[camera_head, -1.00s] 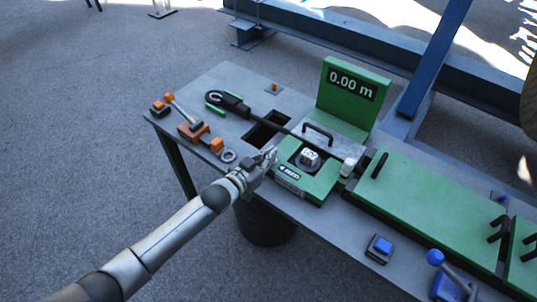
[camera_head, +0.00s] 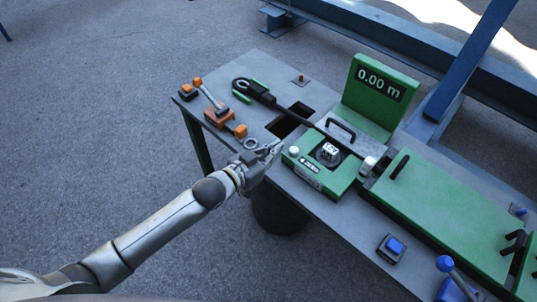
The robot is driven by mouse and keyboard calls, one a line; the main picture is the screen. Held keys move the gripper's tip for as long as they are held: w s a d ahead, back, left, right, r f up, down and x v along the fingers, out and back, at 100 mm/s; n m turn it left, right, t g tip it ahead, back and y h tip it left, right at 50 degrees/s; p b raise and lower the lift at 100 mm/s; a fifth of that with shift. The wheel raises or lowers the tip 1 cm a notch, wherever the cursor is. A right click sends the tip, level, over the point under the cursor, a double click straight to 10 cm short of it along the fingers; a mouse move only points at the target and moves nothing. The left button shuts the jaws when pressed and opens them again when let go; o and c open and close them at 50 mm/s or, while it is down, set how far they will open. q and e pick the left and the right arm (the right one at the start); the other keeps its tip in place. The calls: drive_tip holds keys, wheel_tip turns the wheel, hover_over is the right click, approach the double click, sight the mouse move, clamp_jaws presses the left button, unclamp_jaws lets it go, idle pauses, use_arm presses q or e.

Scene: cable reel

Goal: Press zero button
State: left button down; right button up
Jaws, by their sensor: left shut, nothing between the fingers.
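The green measuring unit (camera_head: 340,181) sits on the grey table, with a dark and white dial (camera_head: 329,151) on top and a dark label on its front whose small text is hard to read. A round white button (camera_head: 294,150) stands at its left corner. The display (camera_head: 381,84) behind reads 0.00 m. My left gripper (camera_head: 277,148) is shut and empty, just left of the white button, apparently a small gap away. My right gripper is not in view.
A table opening (camera_head: 287,124) is behind the gripper. A blue button (camera_head: 392,248) is at front right.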

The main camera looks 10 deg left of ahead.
use_arm(q)
drive_tip(key=shift+v, duration=1.15)
drive_tip(key=shift+r, duration=0.1)
drive_tip(key=s+a+f+n+g+y, duration=0.15)
drive_tip(key=a+f, duration=0.25)
drive_tip(key=f, duration=0.4)
drive_tip(key=a+f+n+y, duration=0.1)
drive_tip(key=a+f+y, duration=0.25)
drive_tip(key=f, duration=0.45)
drive_tip(key=s+a+f+g+y, duration=0.1)
drive_tip(key=s+a+f, duration=0.15)
drive_tip(key=f, duration=0.25)
drive_tip(key=s+a+f+n+g, duration=0.1)
drive_tip(key=s+a+f, duration=0.1)
drive_tip(key=s+f, duration=0.25)
drive_tip(key=s+a+f+g+y, duration=0.1)
drive_tip(key=s+a+f, duration=0.1)
drive_tip(key=f, duration=0.4)
drive_tip(key=s+a+f+g, duration=0.1)
drive_tip(key=s+f, duration=0.4)
drive_tip(key=s, duration=0.6)
drive_tip(key=s+a+f+n+g+y, duration=0.1)
drive_tip(key=s+f+g, duration=0.2)
drive_tip(key=s, duration=0.9)
drive_tip(key=s+f+g+y, duration=0.1)
drive_tip(key=s+f+g, duration=0.2)
drive_tip(key=s+f, duration=0.5)
drive_tip(key=s, duration=0.3)
drive_tip(key=shift+a, duration=0.4)
drive_tip(key=shift+s, duration=0.1)
